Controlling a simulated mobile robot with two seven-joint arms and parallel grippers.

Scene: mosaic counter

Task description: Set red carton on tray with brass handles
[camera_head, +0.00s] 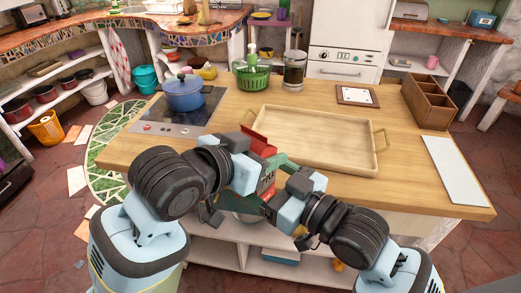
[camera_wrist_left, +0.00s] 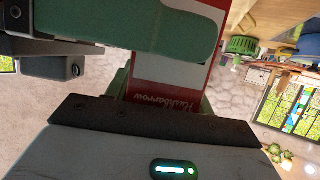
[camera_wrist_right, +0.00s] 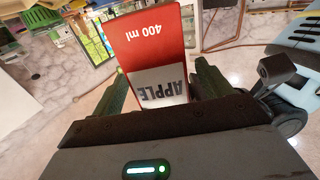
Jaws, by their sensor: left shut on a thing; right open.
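The red carton (camera_head: 258,142) is held in front of the counter's near edge, beside the tray. It is red and white; its lettering reads "APPLE" and "400 ml" in the right wrist view (camera_wrist_right: 158,40). My left gripper (camera_head: 279,165) is shut on the carton, which also shows behind a finger in the left wrist view (camera_wrist_left: 165,80). My right gripper (camera_head: 262,203) is open, its fingers on either side of the carton's lower part; I cannot tell whether they touch it. The pale wooden tray (camera_head: 310,150) with brass handles lies empty on the counter, just beyond the carton.
A blue pot (camera_head: 183,95) stands on the hob (camera_head: 160,118) at left. Behind the tray are a green basket (camera_head: 251,78) and a glass jar (camera_head: 294,70). A wooden divided box (camera_head: 428,100) and a white board (camera_head: 455,170) are at right.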

